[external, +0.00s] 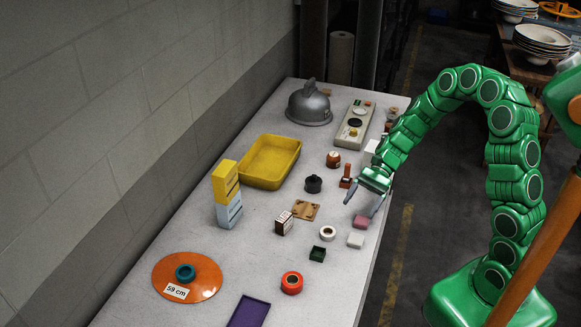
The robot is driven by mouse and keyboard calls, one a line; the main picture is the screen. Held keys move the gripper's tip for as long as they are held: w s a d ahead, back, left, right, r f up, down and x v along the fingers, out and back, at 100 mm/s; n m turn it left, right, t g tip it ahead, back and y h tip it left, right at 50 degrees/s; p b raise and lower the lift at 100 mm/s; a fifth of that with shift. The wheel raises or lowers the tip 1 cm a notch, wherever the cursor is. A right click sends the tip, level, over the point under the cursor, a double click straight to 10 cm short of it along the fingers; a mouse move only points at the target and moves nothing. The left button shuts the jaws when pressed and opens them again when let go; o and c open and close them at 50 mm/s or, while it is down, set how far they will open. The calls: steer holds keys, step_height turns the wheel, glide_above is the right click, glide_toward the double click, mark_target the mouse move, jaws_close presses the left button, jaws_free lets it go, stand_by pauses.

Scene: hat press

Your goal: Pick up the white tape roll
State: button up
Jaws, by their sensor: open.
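The white tape roll (328,233) lies flat on the grey table, right of the table's middle, with its dark centre hole facing up. My gripper (362,204) is open and empty, with its fingers pointing down. It is above the table near the right edge, up and to the right of the roll in the picture, and apart from it. The exact height of the fingertips over the table is hard to tell.
A pink block (361,221) and a pale block (356,240) sit right of the roll. A wooden piece (304,210) and a small box (284,223) lie left. An orange-red roll (292,283) lies nearer. Bare table surrounds them.

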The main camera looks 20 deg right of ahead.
mark_target(330, 230)
steer(key=w+f+m, duration=0.1)
steer(key=f, duration=0.1)
steer(key=w+a+f+m+y, duration=0.1)
steer(key=w+f, duration=0.1)
steer(key=w+a+f+m+t, duration=0.1)
steer(key=f+m, duration=0.1)
steer(key=shift+w+f+y, duration=0.25)
steer(key=shift+w+y, duration=0.1)
steer(key=shift+y, duration=0.05)
steer(key=shift+x, duration=3.85)
steer(key=shift+r, duration=0.1)
steer(key=shift+c, duration=0.5)
steer(key=c, duration=1)
steer(key=shift+r, duration=0.15)
